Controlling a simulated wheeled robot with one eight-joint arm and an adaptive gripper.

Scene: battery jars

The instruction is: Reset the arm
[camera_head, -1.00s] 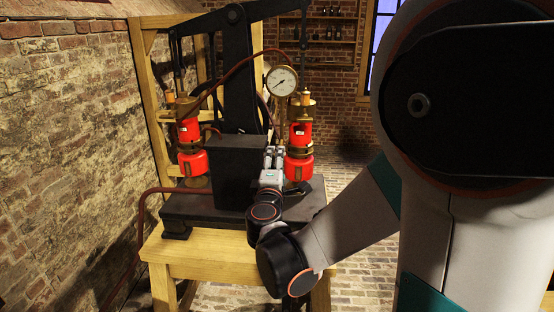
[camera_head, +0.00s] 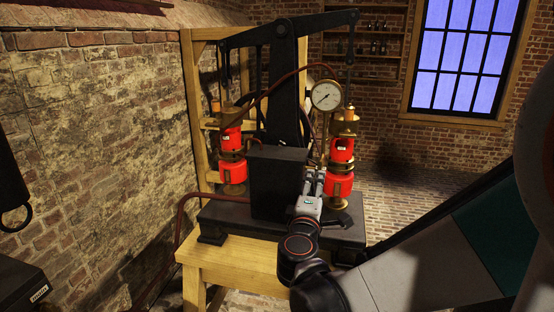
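My arm comes in from the lower right.
The jars and box stand on a black base on a wooden table (camera_head: 240,256). A round gauge (camera_head: 326,96) and a black beam (camera_head: 290,85) rise above. A brick wall (camera_head: 95,130) is at left; brick floor is open at right.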

